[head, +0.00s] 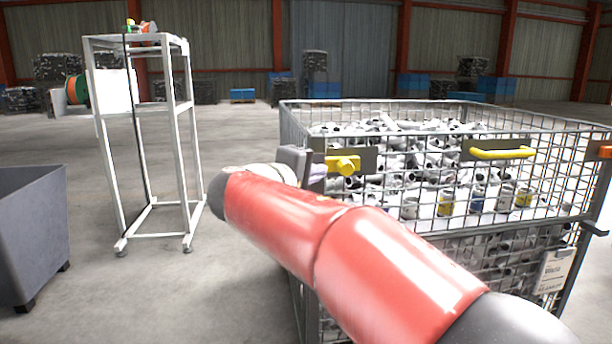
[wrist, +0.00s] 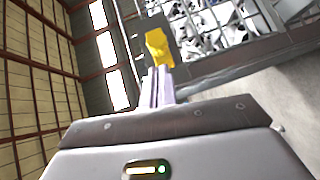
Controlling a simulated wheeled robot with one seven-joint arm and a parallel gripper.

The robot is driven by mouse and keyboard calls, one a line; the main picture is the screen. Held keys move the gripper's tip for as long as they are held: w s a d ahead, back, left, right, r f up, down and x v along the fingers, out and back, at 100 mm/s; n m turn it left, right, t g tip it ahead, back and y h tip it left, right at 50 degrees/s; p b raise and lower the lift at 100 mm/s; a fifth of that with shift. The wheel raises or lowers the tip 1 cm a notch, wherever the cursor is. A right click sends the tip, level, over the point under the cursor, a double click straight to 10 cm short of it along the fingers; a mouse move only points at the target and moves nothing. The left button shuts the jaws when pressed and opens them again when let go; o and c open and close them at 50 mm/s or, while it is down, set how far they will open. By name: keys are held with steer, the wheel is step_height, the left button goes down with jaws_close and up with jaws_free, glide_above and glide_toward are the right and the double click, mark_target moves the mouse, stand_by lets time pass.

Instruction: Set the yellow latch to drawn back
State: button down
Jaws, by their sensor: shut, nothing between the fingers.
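The yellow latch (head: 343,164) sits on a dark plate on the near upper side of a wire mesh cage, toward its left end. It has a short bar and a round knob. In the wrist view the latch (wrist: 159,47) shows just beyond my fingertips. My gripper (head: 318,172) is beside the latch at its left, partly hidden behind my red arm. In the wrist view my gripper (wrist: 158,78) has its fingers together with nothing between them. I cannot tell whether the fingertips touch the latch.
The mesh cage (head: 560,165) holds many grey and white cylinders. A yellow handle (head: 502,153) is on the same side, farther right. A white frame stand (head: 187,150) and a grey bin (head: 32,225) stand at the left. Open floor lies between the stand and the cage.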

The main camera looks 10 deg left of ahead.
mark_target(348, 168)
steer(key=shift+x, duration=2.1)
steer(key=shift+w+d+b, duration=0.25)
steer(key=shift+d+b, duration=0.1)
steer(key=shift+d, duration=0.45)
steer(key=shift+w+d+b, duration=0.25)
steer(key=shift+d+b, duration=0.05)
steer(key=shift+d, duration=0.55)
